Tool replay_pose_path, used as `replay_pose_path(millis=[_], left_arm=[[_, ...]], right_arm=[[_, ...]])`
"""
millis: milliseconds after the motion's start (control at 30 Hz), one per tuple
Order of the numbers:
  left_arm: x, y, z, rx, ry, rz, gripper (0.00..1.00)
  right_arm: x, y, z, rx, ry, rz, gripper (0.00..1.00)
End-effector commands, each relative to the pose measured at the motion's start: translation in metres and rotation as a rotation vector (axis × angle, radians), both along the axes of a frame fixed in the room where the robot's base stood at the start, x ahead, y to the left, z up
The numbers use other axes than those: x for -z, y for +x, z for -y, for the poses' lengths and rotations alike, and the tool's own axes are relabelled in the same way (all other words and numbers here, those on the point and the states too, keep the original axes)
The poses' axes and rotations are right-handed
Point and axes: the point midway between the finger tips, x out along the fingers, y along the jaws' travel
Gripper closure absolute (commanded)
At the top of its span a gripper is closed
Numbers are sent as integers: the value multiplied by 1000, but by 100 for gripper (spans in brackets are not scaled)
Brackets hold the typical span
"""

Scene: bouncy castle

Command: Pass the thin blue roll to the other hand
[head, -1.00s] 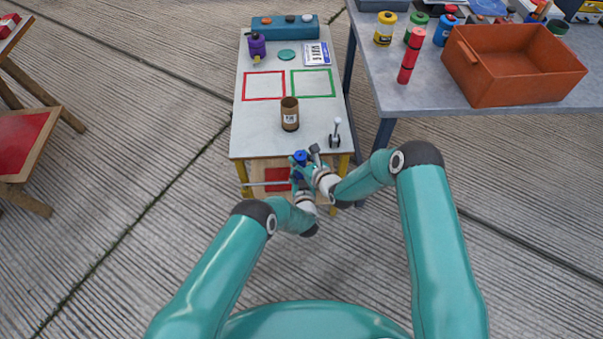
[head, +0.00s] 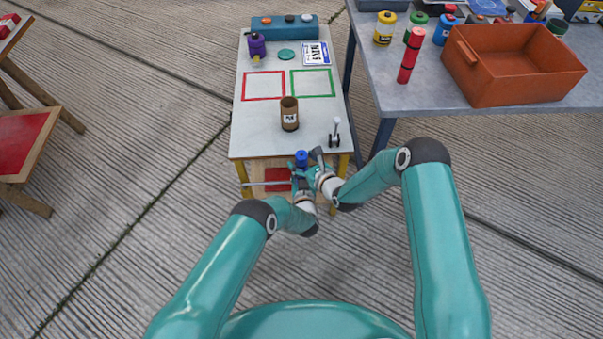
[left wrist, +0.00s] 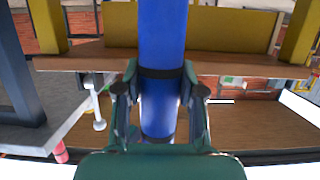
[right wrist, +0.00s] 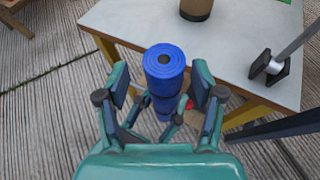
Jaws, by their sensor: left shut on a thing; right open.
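The thin blue roll (head: 301,157) stands upright in the air just off the near edge of the small table. My left gripper (left wrist: 161,95) is shut on it, with a finger on each side of the roll (left wrist: 162,40) in the left wrist view. My right gripper (right wrist: 160,88) is open. In the right wrist view the roll's round top end (right wrist: 164,60) shows between its spread fingers, with gaps beside the roll. In the head view both grippers are close together at the roll and partly hide its lower part.
The small table (head: 262,143) carries a brown tube (head: 289,114), a lever (head: 335,132), red and green outlined squares and a purple spool (head: 257,45). A grey table (head: 440,98) at right holds an orange crate (head: 520,95) and a red roll (head: 410,55).

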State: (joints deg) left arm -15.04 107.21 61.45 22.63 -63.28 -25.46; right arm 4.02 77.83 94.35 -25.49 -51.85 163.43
Motion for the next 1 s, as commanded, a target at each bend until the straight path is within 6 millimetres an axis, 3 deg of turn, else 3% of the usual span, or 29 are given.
replay_pose_path(millis=[400,700,867,1000], left_arm=[[-1,0,0,-1,0,2,100],[-1,0,0,-1,0,2,100],[-1,0,0,-1,0,1,100],[-1,0,0,-1,0,2,100]], right_arm=[[-28,-60,33,0,1,-3,32],[-39,-83,45,-11,-24,6,32],[-42,-88,46,-74,-168,44,32],[-43,-98,48,-199,-411,98,32]])
